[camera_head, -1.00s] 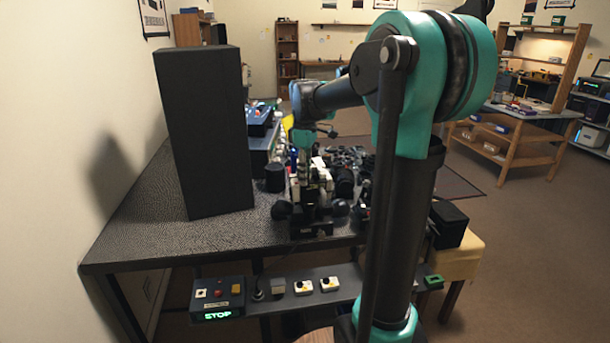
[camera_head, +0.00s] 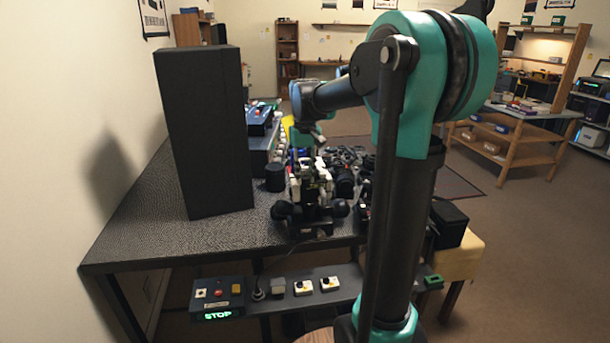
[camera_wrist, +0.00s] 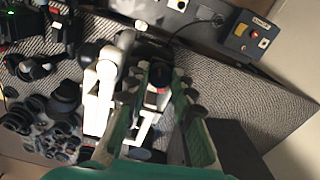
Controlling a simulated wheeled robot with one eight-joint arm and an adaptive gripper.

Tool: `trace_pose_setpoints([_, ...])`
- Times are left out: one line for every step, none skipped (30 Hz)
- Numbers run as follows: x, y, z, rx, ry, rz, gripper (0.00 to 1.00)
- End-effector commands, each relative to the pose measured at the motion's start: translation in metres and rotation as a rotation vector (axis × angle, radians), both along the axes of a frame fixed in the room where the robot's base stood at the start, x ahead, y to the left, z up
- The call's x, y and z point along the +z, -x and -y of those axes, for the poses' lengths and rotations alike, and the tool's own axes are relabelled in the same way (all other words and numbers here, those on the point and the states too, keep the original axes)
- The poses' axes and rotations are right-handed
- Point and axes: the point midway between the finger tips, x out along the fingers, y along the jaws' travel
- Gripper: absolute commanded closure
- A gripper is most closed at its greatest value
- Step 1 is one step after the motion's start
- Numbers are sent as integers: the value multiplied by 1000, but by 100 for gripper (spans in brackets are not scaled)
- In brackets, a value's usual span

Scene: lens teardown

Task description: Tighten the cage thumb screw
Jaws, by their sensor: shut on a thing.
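A small dark knob with a red mark (camera_wrist: 162,88), which I take to be the cage thumb screw, shows between the fingers in the wrist view. My gripper (camera_wrist: 163,76) is closed around it, with one pale-and-green finger on each side. The white cage frame (camera_wrist: 98,95) stands just left of the fingers.
A tall black box (camera_head: 205,130) stands left of the rig on the dark speckled table (camera_head: 150,238). Black lens parts (camera_wrist: 65,98) crowd beside the rig. A control box with a green STOP display (camera_head: 217,300) sits below the table's front edge. The left front tabletop is clear.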

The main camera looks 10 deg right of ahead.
Motion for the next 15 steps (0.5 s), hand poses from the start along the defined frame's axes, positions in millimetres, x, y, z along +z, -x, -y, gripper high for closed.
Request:
trace_pose_setpoints([0, 0, 0, -41, 0, 1, 100])
trace_pose_setpoints([0, 0, 0, -67, 0, 1, 100])
trace_pose_setpoints([0, 0, 0, -100, 0, 1, 100])
trace_pose_setpoints([0, 0, 0, -125, 0, 1, 100])
trace_pose_setpoints([0, 0, 0, -149, 0, 1, 100])
trace_pose_setpoints([0, 0, 0, -179, 0, 1, 100])
trace_pose_setpoints([0, 0, 0, -200, 0, 1, 100])
trace_pose_setpoints([0, 0, 0, -220, 0, 1, 100])
trace_pose_setpoints([0, 0, 0, -246, 0, 1, 100])
trace_pose_setpoints([0, -1, 0, -265, 0, 1, 100])
trace_pose_setpoints([0, -1, 0, -281, 0, 1, 100])
trace_pose_setpoints([0, -1, 0, -302, 0, 1, 100])
trace_pose_setpoints([0, -1, 0, -316, 0, 1, 100])
trace_pose_setpoints([0, -1, 0, -330, 0, 1, 100])
trace_pose_setpoints([0, -1, 0, -345, 0, 1, 100])
